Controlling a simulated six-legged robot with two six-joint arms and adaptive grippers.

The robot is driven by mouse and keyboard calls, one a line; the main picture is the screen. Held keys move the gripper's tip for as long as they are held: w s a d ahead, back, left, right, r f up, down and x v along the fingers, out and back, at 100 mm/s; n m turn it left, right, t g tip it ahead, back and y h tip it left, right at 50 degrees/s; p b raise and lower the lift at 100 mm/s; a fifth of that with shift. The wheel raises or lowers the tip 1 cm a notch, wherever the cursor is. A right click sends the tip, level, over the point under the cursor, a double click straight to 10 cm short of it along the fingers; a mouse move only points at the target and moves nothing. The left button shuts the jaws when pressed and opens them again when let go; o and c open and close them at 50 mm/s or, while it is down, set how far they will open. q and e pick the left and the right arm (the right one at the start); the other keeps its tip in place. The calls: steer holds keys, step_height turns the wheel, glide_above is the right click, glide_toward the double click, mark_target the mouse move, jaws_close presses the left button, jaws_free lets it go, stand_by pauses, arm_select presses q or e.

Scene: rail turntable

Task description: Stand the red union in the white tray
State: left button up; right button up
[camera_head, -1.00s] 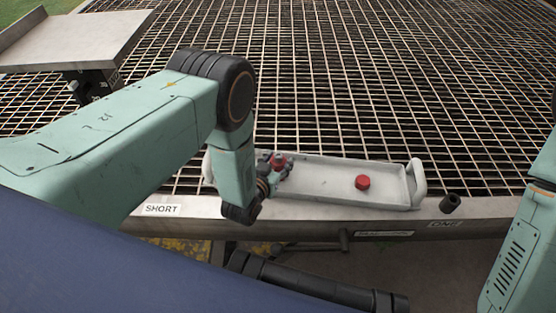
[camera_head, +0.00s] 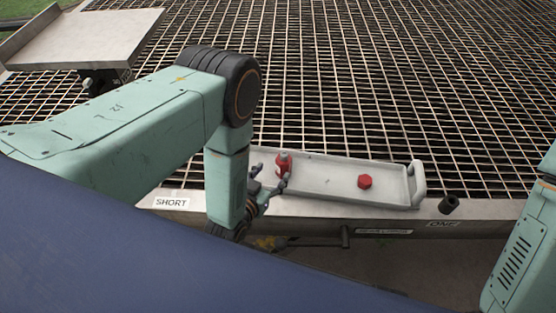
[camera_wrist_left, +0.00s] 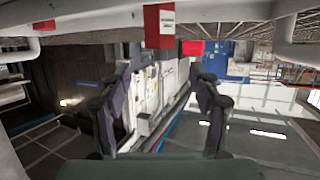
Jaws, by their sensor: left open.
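The white tray (camera_head: 325,180) lies along the near edge of the grating. A red union (camera_head: 283,165) stands upright at the tray's left end, partly hidden by my left gripper's fingers. A second, low red piece (camera_head: 364,181) sits toward the tray's right end. My left gripper (camera_head: 272,178) is open and empty, just on the near side of the standing union. In the left wrist view, a red piece with a white label (camera_wrist_left: 159,27) shows beyond the open fingertips, apart from them. Another red piece (camera_wrist_left: 192,47) is right of it. My right gripper is out of view.
A metal rail with a "SHORT" label (camera_head: 171,203) runs along the front. A dark hollow cylinder (camera_head: 449,204) stands on the rail right of the tray. A raised metal plate (camera_head: 85,38) is at the back left. The grating behind the tray is clear.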

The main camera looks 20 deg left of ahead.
arm_select(q)
steer(key=v, duration=0.2)
steer(key=shift+s+r+p, duration=0.1)
steer(key=shift+s+p, duration=0.2)
steer(key=shift+s+a, duration=0.1)
steer(key=s+a+g, duration=0.2)
steer(key=s+g, duration=0.5)
steer(key=s, duration=0.6)
steer(key=s+a+r+n+g+y, duration=0.1)
steer(key=s+a+g, duration=0.2)
steer(key=s+g, duration=0.4)
steer(key=s, duration=0.7)
steer(key=shift+n, duration=0.3)
steer(key=shift+r, duration=0.15)
step_height(320, 180, up, 8)
steer(key=p, duration=0.8)
